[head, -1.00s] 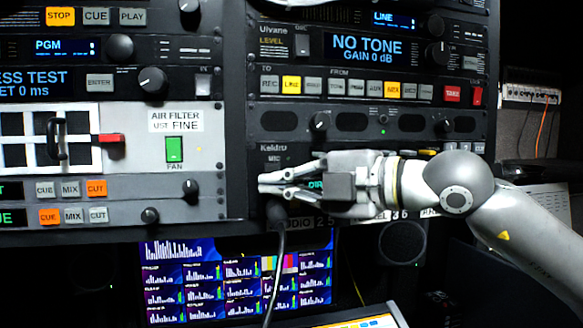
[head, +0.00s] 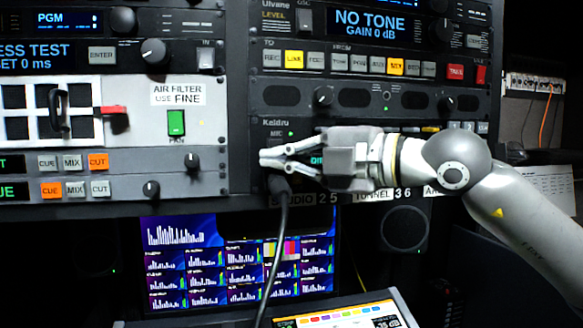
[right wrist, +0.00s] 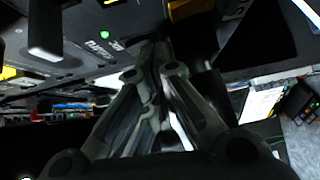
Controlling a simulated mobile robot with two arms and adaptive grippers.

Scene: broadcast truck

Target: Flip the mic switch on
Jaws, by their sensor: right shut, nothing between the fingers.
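The mic panel (head: 276,122), marked "Keldru" with a "MIC" label, is low in the right-hand rack in the head view. A small green light (head: 292,134) glows beside the label; a green light (right wrist: 104,34) also shows in the right wrist view. My right gripper (head: 264,158) is shut and empty, pointing left across the panel just below the label. It hides much of the panel, and I cannot make out the mic switch or its position behind it. In the right wrist view the closed fingers (right wrist: 152,60) reach up to the dark panel. My left gripper is not in view.
A black cable (head: 280,220) hangs from a plug just below my right fingertips. A row of lit buttons (head: 340,62) and knobs sits above. The fan switch (head: 176,122) is to the left. A screen (head: 235,260) stands below.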

